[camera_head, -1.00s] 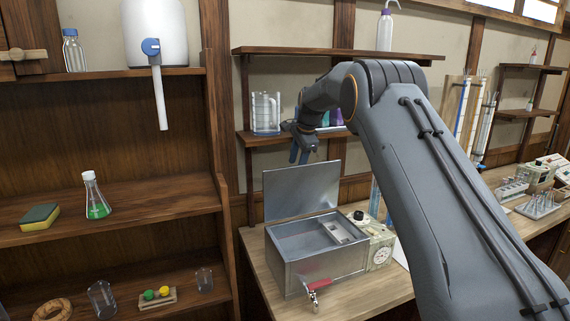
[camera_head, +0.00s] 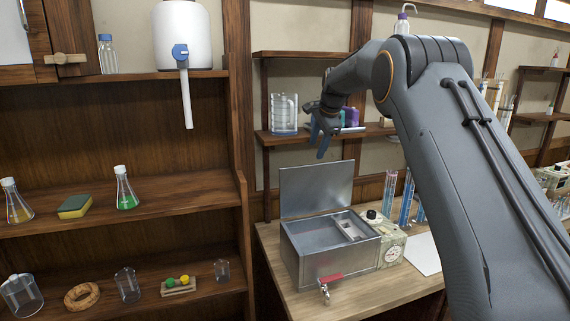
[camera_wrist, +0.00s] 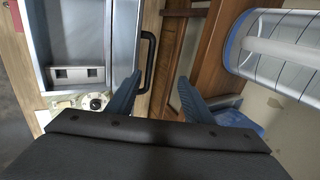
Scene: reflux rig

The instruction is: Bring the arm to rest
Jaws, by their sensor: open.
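My gripper (camera_head: 322,140) hangs in front of the wall, above the raised lid (camera_head: 316,188) of a metal water bath (camera_head: 310,262). Its blue fingers point down. In the wrist view my gripper (camera_wrist: 157,95) shows its two fingers spread apart with nothing between them. The bath's open basin lies at the left of that view, with a black handle (camera_wrist: 147,62) near the left finger. My arm reaches across the right of the head view.
A clear jug (camera_head: 285,115) stands on the wall shelf left of my gripper. A white tank (camera_head: 183,35) with a spout is at upper left. Shelves at left hold flasks, a sponge (camera_head: 75,206) and a cork ring (camera_head: 82,296). A control box (camera_head: 388,238) sits right of the bath.

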